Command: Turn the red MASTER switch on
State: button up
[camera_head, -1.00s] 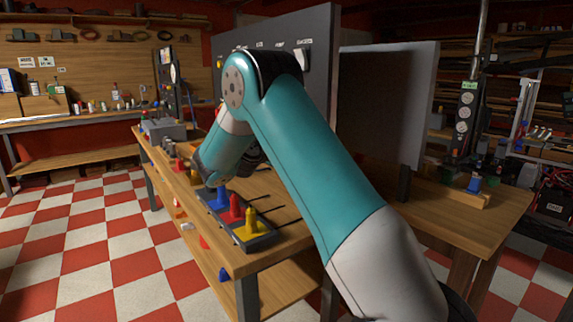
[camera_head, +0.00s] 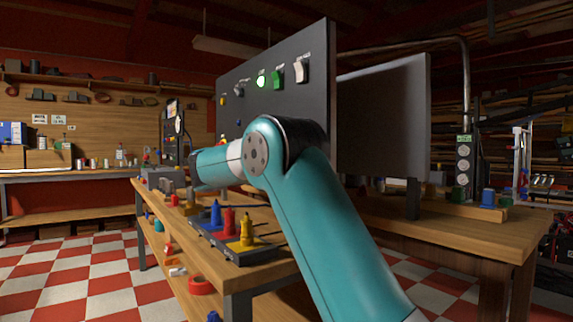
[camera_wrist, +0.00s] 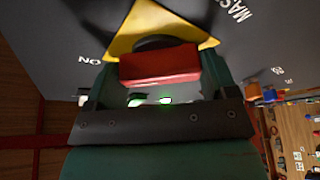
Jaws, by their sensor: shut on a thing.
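The red MASTER switch (camera_wrist: 160,66) shows in the wrist view as a red block on a yellow backing (camera_wrist: 150,22), fixed to the grey panel (camera_wrist: 70,42). My gripper (camera_wrist: 157,82) is shut on it, with a dark finger on either side. The letters "MAS" are partly visible at the upper right, and "ON" shows at the left. I cannot tell the switch's position for sure. In the head view my gripper and the red switch are hidden behind my arm, in front of the upright panel (camera_head: 300,115).
The panel also carries a lit green lamp (camera_head: 261,81), a green switch (camera_head: 278,77) and a white switch (camera_head: 300,69). Below, a dark tray (camera_head: 262,257) with blue, red and yellow pieces sits on the wooden bench (camera_head: 273,273). A grey screen (camera_head: 385,120) stands right of the panel.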

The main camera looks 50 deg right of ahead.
jog(key=shift+m, duration=0.3)
jog(key=o, duration=0.8)
jog(key=shift+o, duration=0.2)
jog(key=shift+b, duration=0.3)
jog(key=shift+f, duration=0.15)
